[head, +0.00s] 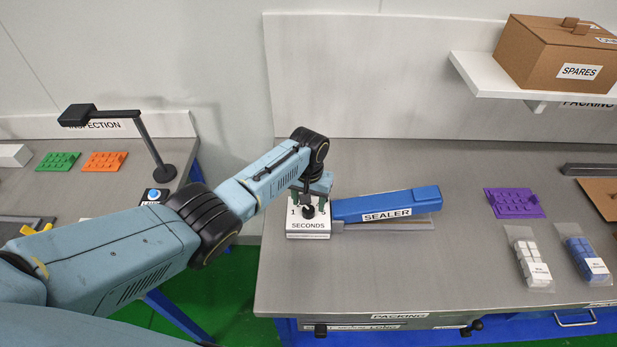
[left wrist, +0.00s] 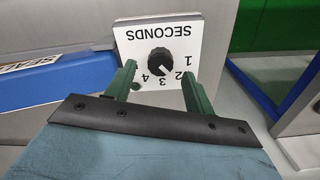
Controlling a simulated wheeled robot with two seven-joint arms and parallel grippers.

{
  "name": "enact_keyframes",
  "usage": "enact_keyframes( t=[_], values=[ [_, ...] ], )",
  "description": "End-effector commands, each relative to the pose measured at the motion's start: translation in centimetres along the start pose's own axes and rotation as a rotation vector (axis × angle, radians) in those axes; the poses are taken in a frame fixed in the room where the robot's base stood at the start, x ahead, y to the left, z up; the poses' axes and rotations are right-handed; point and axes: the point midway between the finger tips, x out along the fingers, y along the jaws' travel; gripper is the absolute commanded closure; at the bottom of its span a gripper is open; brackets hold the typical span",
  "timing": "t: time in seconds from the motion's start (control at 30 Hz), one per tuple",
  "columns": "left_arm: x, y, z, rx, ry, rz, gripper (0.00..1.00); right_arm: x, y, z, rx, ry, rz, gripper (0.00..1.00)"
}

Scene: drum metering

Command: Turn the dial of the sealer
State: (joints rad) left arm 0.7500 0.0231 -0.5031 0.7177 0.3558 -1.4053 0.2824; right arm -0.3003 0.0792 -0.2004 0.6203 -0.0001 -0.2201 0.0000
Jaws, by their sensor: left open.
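The sealer (head: 388,205) is a blue-armed device on the packing bench, with a white panel marked SECONDS at its left end. Its black round dial (head: 308,211) sits on that panel, and it also shows in the left wrist view (left wrist: 161,60), where the numbers 1 to 4 appear upside down. The dial's white mark points toward about the 2. My left gripper (head: 310,203) is over the panel with its green fingers apart. In the left wrist view the fingers lie either side of the dial; contact is not clear. My right gripper is out of view.
A purple part (head: 514,203) and bags of white blocks (head: 528,258) and blue blocks (head: 585,258) lie to the right. A SPARES box (head: 556,55) sits on a shelf. The inspection bench (head: 110,180) stands left, across a gap.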

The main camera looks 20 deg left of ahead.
Motion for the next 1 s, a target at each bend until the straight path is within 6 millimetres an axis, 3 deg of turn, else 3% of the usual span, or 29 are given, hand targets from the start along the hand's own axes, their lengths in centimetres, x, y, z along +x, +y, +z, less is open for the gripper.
enact_keyframes(
  t=[0.1, 0.5, 0.7, 1.0],
  values=[
    [-2.8, -0.1, -0.1, -0.001, 0.004, 0.0, 0.46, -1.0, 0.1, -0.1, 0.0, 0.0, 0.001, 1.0],
    [-9.3, 0.0, -0.1, -0.001, 0.002, 0.0, 0.46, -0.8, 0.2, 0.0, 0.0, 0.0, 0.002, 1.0],
    [-10.6, 0.0, 0.0, -0.001, 0.001, 0.0, 0.46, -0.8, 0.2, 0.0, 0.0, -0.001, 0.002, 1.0],
    [-10.6, 0.0, 0.0, -0.001, 0.0, 0.0, 0.46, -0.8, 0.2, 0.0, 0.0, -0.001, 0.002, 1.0]
  ],
)
